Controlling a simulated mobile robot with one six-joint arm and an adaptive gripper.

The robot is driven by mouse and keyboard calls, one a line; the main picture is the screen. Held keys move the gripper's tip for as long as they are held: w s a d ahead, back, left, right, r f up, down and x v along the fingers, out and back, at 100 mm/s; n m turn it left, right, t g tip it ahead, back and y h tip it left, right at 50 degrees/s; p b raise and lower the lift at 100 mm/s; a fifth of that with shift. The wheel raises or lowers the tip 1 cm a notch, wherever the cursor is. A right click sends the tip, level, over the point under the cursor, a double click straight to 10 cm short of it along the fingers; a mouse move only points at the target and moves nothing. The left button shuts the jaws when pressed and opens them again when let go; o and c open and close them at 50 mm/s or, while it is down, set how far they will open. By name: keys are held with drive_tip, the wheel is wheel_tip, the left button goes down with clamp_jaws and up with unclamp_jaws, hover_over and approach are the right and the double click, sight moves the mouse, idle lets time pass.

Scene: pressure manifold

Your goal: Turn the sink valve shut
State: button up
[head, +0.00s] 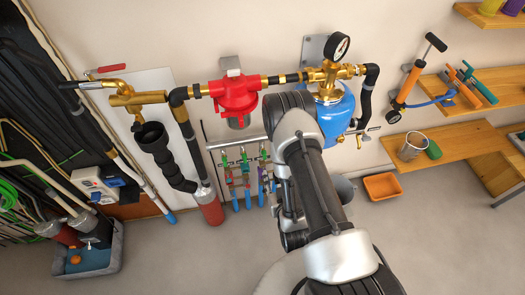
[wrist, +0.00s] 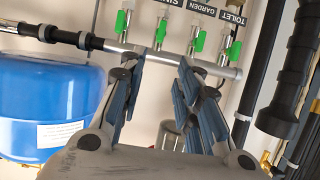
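In the wrist view, a grey manifold pipe (wrist: 172,60) carries several valves with green handles, each under a dark label. The label that seems to read SINK (wrist: 169,3) is cut by the top edge; the green-handled valve (wrist: 161,31) below it appears to be the sink valve. My gripper (wrist: 163,63) is open, its blue-padded fingers apart on either side of that valve's line, with nothing visible between them. Contact with the pipe cannot be told. In the head view, the manifold pipe (head: 236,143) shows several green handles; my arm hides its right part and the gripper.
A blue tank (head: 335,112) with a gauge (head: 339,46) stands behind my arm. A red filter (head: 236,95) hangs above the manifold. Black pipes (wrist: 292,85) run right of the valves in the wrist view. An orange tray (head: 382,187) lies right; the floor is clear around it.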

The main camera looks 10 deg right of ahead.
sight(265, 155)
drive_tip(key=b+x, duration=0.4)
drive_tip(key=x, duration=1.2)
drive_tip(key=shift+w+f+b, duration=0.15)
drive_tip(key=shift+w+b, duration=0.1)
drive_tip(key=shift+b, duration=0.05)
clamp_jaws()
